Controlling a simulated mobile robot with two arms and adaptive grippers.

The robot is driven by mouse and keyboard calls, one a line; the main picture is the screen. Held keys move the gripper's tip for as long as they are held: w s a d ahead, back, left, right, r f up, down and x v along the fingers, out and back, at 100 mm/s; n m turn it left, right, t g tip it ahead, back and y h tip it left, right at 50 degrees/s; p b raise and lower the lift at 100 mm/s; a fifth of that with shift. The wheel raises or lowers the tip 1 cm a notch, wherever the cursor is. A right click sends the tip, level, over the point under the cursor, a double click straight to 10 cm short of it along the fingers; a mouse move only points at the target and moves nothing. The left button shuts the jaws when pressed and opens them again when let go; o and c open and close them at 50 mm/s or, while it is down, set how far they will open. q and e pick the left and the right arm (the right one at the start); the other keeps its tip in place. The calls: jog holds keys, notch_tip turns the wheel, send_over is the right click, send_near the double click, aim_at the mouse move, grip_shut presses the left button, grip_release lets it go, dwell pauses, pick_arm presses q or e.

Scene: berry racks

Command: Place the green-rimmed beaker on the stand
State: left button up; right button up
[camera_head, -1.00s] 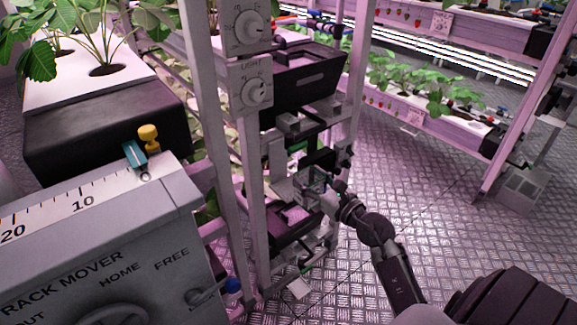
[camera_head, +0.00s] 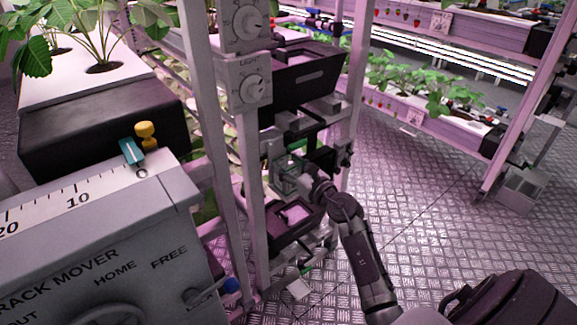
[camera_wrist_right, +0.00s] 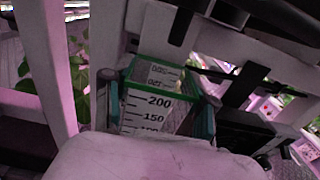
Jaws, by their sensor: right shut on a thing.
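The green-rimmed beaker (camera_wrist_right: 150,110) is clear, with black volume marks, and fills the middle of the right wrist view. In the head view the beaker (camera_head: 287,181) is small, inside the rack frame. My right gripper (camera_head: 292,178) is shut on it, with teal-edged fingers beside its walls in the wrist view. The beaker looks slightly tilted in the wrist view. I cannot clearly make out the stand among the rack parts, nor whether the beaker touches anything beneath. My left gripper is not in view.
A dark tray (camera_head: 309,222) sits just below the beaker and a dark bin (camera_head: 306,82) above it. A rack post (camera_head: 250,190) stands close on the left. The rack mover box (camera_head: 90,270) fills the lower left.

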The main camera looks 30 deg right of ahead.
jog(key=shift+f, duration=0.1)
jog(key=o, duration=1)
jog(key=shift+o, duration=0.2)
